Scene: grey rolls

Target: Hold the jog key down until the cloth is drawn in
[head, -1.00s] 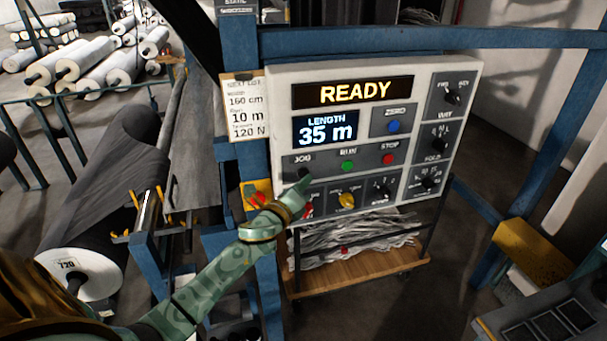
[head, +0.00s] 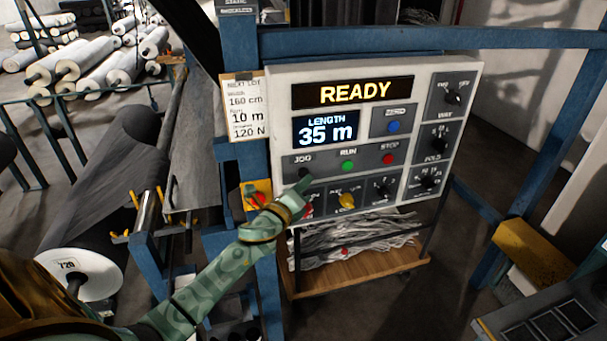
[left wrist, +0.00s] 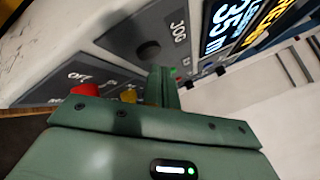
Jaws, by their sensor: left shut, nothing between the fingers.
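The control panel (head: 432,148) shows "READY" and "LENGTH 35 m". Its black jog key (head: 303,173) sits under the word JOG, left of the green run button (head: 348,165). My left gripper (head: 306,184) is shut and empty, its tip just below the jog key in the head view. In the left wrist view the jog key (left wrist: 148,50) shows uncovered, with the shut fingers (left wrist: 163,85) beside it, apparently apart from it. Dark grey cloth (head: 85,165) runs from the roll (head: 85,272) at left. My right gripper is not in view.
Red stop button (head: 388,159) and blue zero button (head: 393,127) are on the same panel. A yellow knob (head: 346,200) sits below the keys. Blue frame bars (head: 430,38) surround the panel. A wooden cart (head: 360,277) with pale scraps stands beneath.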

